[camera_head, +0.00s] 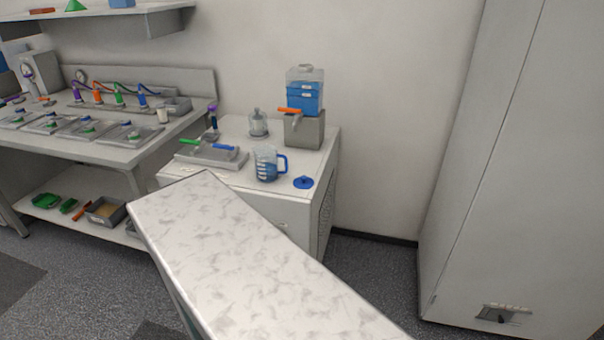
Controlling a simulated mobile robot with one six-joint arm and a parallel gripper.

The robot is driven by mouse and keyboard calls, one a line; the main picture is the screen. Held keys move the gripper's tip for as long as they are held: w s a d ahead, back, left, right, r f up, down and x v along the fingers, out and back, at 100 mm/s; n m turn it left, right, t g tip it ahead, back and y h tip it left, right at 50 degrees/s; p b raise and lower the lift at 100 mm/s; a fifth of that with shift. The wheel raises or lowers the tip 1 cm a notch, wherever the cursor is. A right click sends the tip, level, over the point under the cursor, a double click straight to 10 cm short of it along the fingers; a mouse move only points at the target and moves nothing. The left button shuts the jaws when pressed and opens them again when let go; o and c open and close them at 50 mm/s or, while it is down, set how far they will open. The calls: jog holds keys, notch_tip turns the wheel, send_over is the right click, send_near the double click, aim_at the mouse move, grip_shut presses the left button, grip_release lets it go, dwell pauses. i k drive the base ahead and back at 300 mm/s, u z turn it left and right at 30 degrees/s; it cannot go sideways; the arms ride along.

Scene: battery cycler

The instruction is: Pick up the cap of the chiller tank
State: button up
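A small blue round cap (303,182) with a knob lies flat on the top of the white cabinet (285,198), near its front right corner. The chiller tank (304,98) stands behind it at the back right of the same top. It is a clear box with blue liquid, set on a grey block with an orange-handled tap at its front. A clear jug (265,165) with blue liquid and a blue handle stands just left of the cap, apart from it. My gripper is not in view.
A lidded glass jar (258,123) stands left of the tank. A grey tray device (212,155) with green and blue handles sits at the cabinet's left. A workbench (120,150) adjoins on the left. A tall pale cabinet (520,180) stands at the right. Floor shows between the cabinets.

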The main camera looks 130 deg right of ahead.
aim_at(303, 182)
jog(key=u, duration=0.05)
jog(key=k, duration=0.75)
jog(key=z, duration=0.55)
jog(key=k, duration=0.6)
jog(key=z, duration=0.9)
jog(key=k, duration=1.2)
jog(key=u, duration=0.15)
jog(key=i, duration=0.35)
jog(key=z, duration=0.15)
